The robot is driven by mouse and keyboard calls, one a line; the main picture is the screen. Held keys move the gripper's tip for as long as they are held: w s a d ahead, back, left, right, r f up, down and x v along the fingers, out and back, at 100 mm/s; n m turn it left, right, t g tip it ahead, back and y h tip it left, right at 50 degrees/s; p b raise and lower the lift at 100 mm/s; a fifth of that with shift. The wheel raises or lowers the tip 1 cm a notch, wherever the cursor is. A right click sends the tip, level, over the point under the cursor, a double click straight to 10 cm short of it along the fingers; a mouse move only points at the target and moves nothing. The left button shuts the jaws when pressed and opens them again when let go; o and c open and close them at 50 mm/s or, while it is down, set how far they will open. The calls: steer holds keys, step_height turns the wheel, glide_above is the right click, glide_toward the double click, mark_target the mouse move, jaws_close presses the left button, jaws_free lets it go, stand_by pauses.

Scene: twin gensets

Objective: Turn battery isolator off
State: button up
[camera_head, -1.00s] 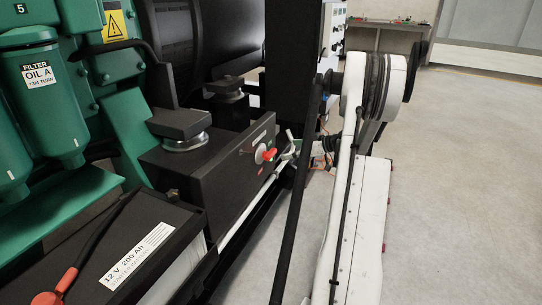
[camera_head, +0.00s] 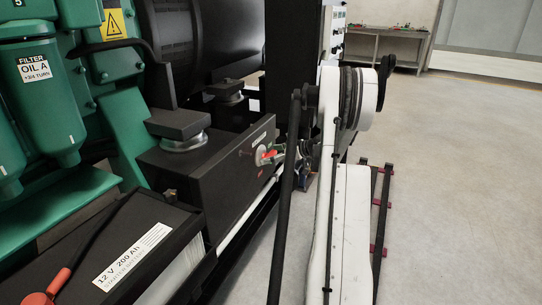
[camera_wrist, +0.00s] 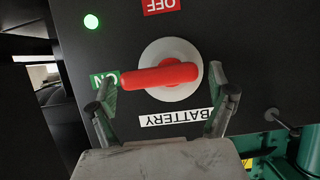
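The battery isolator is a red handle (camera_wrist: 160,75) on a round pale disc (camera_wrist: 175,92), mounted on a black box (camera_head: 222,170). In the wrist view, which shows the labels upside down, the handle lies nearly level with its left end at the green ON label (camera_wrist: 104,80). A red OFF label (camera_wrist: 160,5) is at the top edge and a BATTERY label (camera_wrist: 176,118) is below. My gripper (camera_wrist: 160,88) is open, its fingers on either side of the handle. I cannot tell whether they touch it. In the head view the gripper (camera_head: 276,155) is at the red handle (camera_head: 268,154).
A green light (camera_wrist: 91,21) is lit on the panel. A battery (camera_head: 125,245) with a red-capped terminal and cable stands in front of the box. Green engine parts (camera_head: 45,100) fill the left. The floor (camera_head: 460,190) on the right is clear.

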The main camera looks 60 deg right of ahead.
steer(key=c, duration=1)
steer(key=m+y, duration=0.2)
steer(key=m, duration=0.1)
steer(key=shift+d+f, duration=0.15)
steer(key=shift+f, duration=0.2)
steer(key=m+y, duration=0.1)
steer(key=m, duration=0.1)
steer(key=f+m+y, duration=0.1)
steer(key=shift+m+y+b, duration=0.3)
steer(key=shift+m+y, duration=0.1)
steer(key=m, duration=0.1)
steer(key=m+y, duration=0.1)
steer(key=shift+f+m+t, duration=0.2)
steer(key=shift+m+t, duration=0.1)
steer(key=shift+m, duration=0.1)
steer(key=shift+a+f+m+t+y+b, duration=0.15)
steer(key=shift+m+y, duration=0.1)
steer(key=shift+m, duration=0.4)
steer(key=shift+a+r+m+t+y+b, duration=0.1)
steer(key=shift+m+t+y, duration=0.15)
steer(key=shift+m, duration=0.35)
steer(key=shift+a+f+m+t+y+b, duration=0.15)
steer(key=shift+m+y, duration=0.15)
steer(key=shift+m, duration=0.35)
